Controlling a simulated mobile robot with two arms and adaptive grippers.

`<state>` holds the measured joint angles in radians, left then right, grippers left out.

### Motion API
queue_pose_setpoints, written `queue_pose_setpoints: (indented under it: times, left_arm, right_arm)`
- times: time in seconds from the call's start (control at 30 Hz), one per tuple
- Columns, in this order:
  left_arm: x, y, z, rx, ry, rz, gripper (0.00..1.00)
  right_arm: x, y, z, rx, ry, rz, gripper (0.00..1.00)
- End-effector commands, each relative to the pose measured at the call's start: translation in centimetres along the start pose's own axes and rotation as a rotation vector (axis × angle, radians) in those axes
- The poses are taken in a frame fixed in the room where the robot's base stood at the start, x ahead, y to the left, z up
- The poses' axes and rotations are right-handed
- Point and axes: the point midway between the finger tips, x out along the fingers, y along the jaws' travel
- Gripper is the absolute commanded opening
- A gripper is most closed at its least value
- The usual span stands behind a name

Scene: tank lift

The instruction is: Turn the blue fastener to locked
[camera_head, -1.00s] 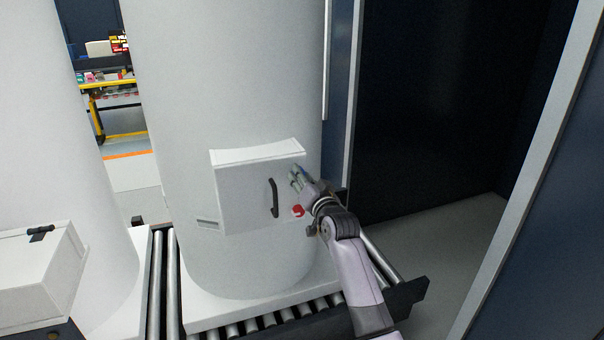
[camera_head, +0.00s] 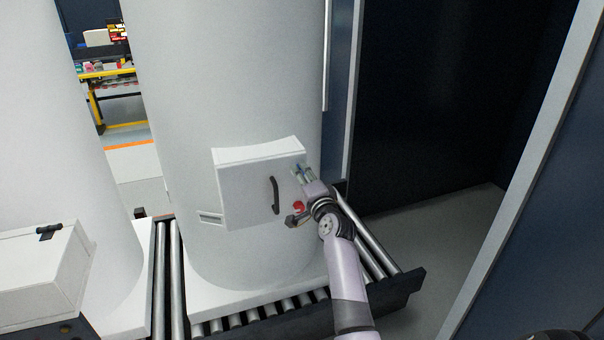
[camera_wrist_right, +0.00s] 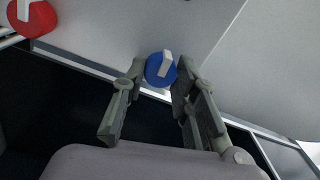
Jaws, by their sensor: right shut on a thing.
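The blue fastener (camera_wrist_right: 157,72) is a round blue knob with a pale bar across it, on the white box (camera_head: 245,188) fixed to the large white tank. In the right wrist view it sits between the fingertips of my right gripper (camera_wrist_right: 158,82), which is shut on it. In the head view my right gripper (camera_head: 302,173) is at the right edge of the box door and mostly hides the blue fastener. A red fastener (camera_wrist_right: 32,17) with a similar pale bar is at the upper left of the wrist view; it also shows in the head view (camera_head: 298,207). My left gripper is not in view.
A black handle (camera_head: 275,195) is on the box door, left of the gripper. The tank (camera_head: 225,70) stands on a roller conveyor (camera_head: 265,322). A second white tank (camera_head: 50,150) with a box is at the left. A dark opening is at the right.

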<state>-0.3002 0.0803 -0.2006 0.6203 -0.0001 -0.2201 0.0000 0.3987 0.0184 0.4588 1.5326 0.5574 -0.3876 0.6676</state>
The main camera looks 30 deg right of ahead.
Motion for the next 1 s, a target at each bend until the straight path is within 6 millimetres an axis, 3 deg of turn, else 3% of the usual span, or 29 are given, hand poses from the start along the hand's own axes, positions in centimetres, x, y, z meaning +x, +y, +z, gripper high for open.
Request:
queue_pose_setpoints:
  times: [0.73, 0.77, 1.0]
  left_arm:
    - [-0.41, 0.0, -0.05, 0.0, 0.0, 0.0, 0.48]
    - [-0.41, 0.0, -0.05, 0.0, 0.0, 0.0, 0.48]
    - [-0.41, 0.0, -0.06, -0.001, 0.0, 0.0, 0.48]
  right_arm:
    - [0.03, -0.08, -0.07, 0.086, 0.004, -0.002, 0.0]
    - [0.03, -0.09, -0.07, 0.086, 0.004, -0.002, 0.28]
    - [0.02, -0.05, -0.04, 0.085, 0.003, -0.001, 0.44]
